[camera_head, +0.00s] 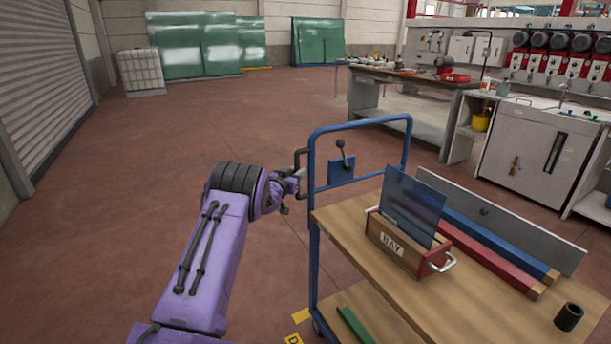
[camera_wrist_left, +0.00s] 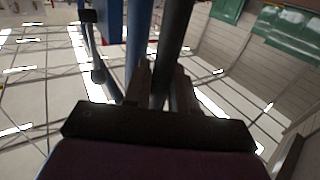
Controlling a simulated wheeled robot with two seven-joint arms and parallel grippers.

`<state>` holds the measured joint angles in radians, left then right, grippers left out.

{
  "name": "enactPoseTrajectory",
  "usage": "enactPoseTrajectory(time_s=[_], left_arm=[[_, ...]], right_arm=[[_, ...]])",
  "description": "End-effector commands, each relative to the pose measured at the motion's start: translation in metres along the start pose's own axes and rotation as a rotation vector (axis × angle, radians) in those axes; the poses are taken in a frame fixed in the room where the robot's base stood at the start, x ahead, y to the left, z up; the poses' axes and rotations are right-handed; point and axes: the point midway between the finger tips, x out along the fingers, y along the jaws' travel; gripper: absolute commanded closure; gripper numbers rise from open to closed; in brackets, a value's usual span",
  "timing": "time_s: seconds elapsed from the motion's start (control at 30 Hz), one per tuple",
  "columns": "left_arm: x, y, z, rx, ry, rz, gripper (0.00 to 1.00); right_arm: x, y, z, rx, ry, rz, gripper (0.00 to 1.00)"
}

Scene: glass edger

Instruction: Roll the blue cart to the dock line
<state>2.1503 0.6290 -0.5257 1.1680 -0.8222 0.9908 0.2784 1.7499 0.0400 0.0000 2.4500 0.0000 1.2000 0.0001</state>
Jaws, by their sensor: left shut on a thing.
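The blue cart (camera_head: 313,255) has a blue tube push frame and a wooden deck and stands at the right of the head view. A dark upright handle (camera_head: 299,160) is fixed to the frame's left side. My left gripper (camera_head: 296,181) is shut on this handle. In the left wrist view its fingers (camera_wrist_left: 160,88) close around the dark bar beside a blue tube. Yellow floor marks (camera_head: 301,316), one with a letter D, show by the cart's near left wheel. They may belong to the dock line; most is hidden. My right gripper is out of view.
The deck carries a wooden box marked BAY (camera_head: 396,242) with a glass pane, red and blue bars, and a black cylinder (camera_head: 568,317). A workbench (camera_head: 420,78) and white cabinets (camera_head: 536,150) stand beyond. Floor to the left and behind is clear.

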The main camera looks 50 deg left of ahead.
Motion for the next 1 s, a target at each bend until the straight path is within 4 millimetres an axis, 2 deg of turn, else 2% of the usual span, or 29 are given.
enactPoseTrajectory(time_s=[0.37, 0.4, 0.43, 0.77, 0.87, 1.0], left_arm=[[0.000, -0.003, -0.001, -0.001, 0.002, -0.003, 1.00], [0.000, -0.003, -0.001, -0.001, 0.002, -0.002, 0.64], [0.000, -0.002, -0.001, -0.001, 0.001, -0.002, 0.57], [-0.001, 0.000, 0.000, 0.000, 0.000, 0.001, 0.57], [-0.012, 0.001, -0.001, -0.002, -0.001, 0.001, 0.57], [-0.042, 0.000, 0.000, -0.003, -0.001, 0.000, 0.57]], right_arm=[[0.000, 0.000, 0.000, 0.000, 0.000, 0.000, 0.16], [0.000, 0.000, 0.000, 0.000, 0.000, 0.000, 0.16], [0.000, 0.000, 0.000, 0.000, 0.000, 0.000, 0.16], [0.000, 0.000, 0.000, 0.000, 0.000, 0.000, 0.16], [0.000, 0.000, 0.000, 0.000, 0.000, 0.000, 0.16], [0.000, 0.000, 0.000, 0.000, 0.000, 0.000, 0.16]])
